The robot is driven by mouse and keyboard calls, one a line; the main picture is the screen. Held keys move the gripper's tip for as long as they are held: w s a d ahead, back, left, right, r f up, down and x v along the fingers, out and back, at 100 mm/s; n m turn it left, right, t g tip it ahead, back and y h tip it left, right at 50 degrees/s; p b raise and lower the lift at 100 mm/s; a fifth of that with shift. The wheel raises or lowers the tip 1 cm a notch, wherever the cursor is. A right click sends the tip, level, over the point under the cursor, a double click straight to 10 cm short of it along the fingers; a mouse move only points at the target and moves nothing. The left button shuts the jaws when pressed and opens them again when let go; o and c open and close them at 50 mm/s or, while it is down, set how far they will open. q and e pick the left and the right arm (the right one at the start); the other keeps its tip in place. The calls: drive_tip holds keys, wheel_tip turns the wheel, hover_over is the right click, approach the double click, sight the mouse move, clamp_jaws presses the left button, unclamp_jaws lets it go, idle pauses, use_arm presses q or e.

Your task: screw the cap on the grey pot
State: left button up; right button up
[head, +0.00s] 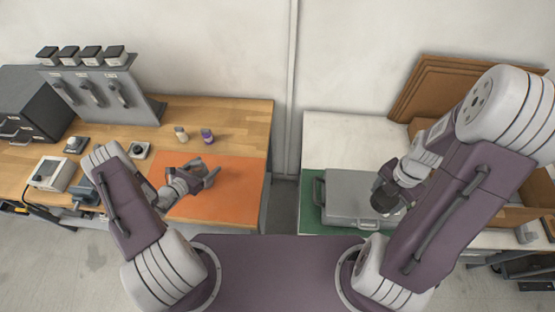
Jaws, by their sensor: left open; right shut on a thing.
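My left gripper (208,178) is open above the orange mat (225,212) on the wooden bench, with nothing seen between its fingers. My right gripper (382,190) is shut on a dark, rounded thing (386,203) over the right end of the grey case. The thing is small and partly hidden by the gripper, so I cannot tell whether it is the grey pot or its cap. I cannot clearly make out another grey pot or a loose cap.
A small pale bottle (181,134) and a purple one (207,136) stand behind the orange mat. A flat grey case (345,200) lies on a green mat (312,215) at right. A grey rack (108,97) stands at back left. A gap separates the benches.

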use_arm(q)
drive_tip(key=shift+s, duration=0.1)
use_arm(e)
drive_tip(key=shift+s, duration=0.15)
use_arm(q)
clamp_jaws()
